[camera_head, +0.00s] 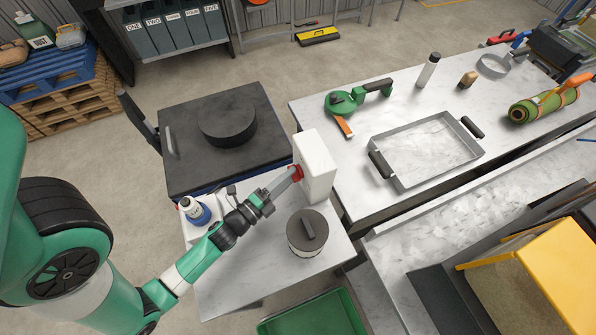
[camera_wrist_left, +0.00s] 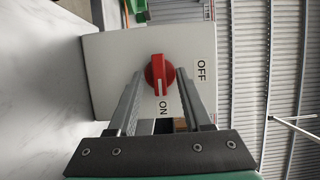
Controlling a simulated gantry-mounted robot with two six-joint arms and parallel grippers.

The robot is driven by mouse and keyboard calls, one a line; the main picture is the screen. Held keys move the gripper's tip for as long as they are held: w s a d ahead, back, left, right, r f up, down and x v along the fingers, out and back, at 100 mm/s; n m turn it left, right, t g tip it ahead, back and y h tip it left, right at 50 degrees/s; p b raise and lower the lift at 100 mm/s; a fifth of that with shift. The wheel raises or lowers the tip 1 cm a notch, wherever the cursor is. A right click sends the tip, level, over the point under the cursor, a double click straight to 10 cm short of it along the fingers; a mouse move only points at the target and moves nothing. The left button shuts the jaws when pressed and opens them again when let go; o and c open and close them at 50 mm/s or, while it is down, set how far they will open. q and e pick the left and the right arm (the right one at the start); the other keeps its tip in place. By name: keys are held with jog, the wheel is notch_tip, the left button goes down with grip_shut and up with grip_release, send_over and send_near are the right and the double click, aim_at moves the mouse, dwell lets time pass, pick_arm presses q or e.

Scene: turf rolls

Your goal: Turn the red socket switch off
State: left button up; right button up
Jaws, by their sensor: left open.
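The red socket switch (camera_wrist_left: 158,74) is a red rotary knob on the face of a white box (camera_head: 317,160), which stands upright near the grey table's edge. In the left wrist view its white mark points toward the ON label (camera_wrist_left: 163,108); the OFF label (camera_wrist_left: 202,70) is to the right. My left gripper (camera_head: 290,176) is open, its tips at the knob. In the wrist view its fingers (camera_wrist_left: 158,78) lie one on each side of the knob; I cannot tell whether they touch it. My right gripper is in neither view.
A round pot with a dark lid (camera_head: 307,232) stands close to the left gripper. A blue-and-white bottle (camera_head: 194,209) is beside the arm. A metal tray (camera_head: 425,148) and a green tool (camera_head: 345,103) lie on the long table behind the box.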

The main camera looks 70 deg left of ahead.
pick_arm(q)
jog(key=shift+c, duration=0.7)
grip_shut()
